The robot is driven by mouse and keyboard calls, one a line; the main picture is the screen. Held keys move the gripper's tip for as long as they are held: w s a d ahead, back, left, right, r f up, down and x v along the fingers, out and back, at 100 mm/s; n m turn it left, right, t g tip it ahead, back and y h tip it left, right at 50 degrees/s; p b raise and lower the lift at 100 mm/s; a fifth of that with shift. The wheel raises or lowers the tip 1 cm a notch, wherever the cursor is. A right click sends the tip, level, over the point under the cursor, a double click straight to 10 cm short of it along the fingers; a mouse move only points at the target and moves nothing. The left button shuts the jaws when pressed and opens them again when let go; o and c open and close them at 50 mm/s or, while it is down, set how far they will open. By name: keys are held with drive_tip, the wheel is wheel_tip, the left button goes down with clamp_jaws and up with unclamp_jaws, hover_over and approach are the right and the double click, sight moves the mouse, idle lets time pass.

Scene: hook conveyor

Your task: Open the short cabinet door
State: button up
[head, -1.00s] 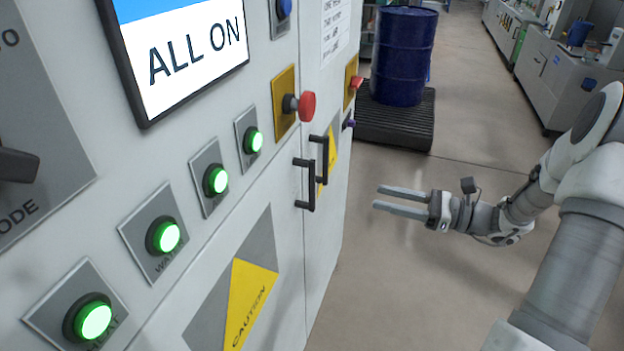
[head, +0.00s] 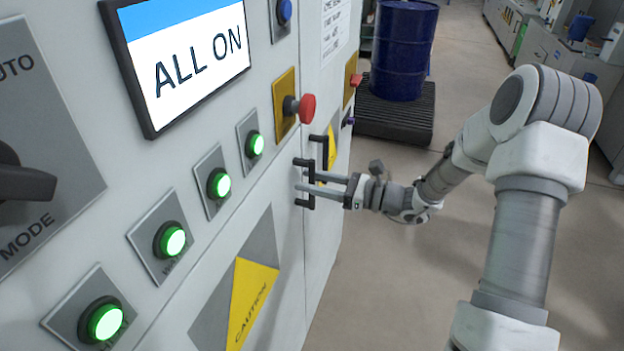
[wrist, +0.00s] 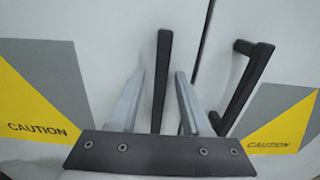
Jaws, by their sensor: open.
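Two black upright bar handles are side by side on the pale cabinet front (head: 290,240). The nearer handle (head: 303,162) is on the left panel and the farther handle (head: 319,139) is on the right panel, across a seam. Both panels look closed; I cannot tell which is the short door. My gripper (head: 306,181) is open, with its two fingers reaching to the nearer handle. In the wrist view this left handle (wrist: 164,48) lies between the open fingers (wrist: 160,74), and the right handle (wrist: 248,80) is outside the right finger. Contact is unclear.
Green lit buttons (head: 219,184), a red stop button (head: 306,107) and a screen (head: 190,60) are on the cabinet face. A blue drum (head: 404,50) stands on a black pallet (head: 400,118) behind. The floor (head: 400,290) right of the cabinet is clear.

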clamp_jaws()
idle(1.5)
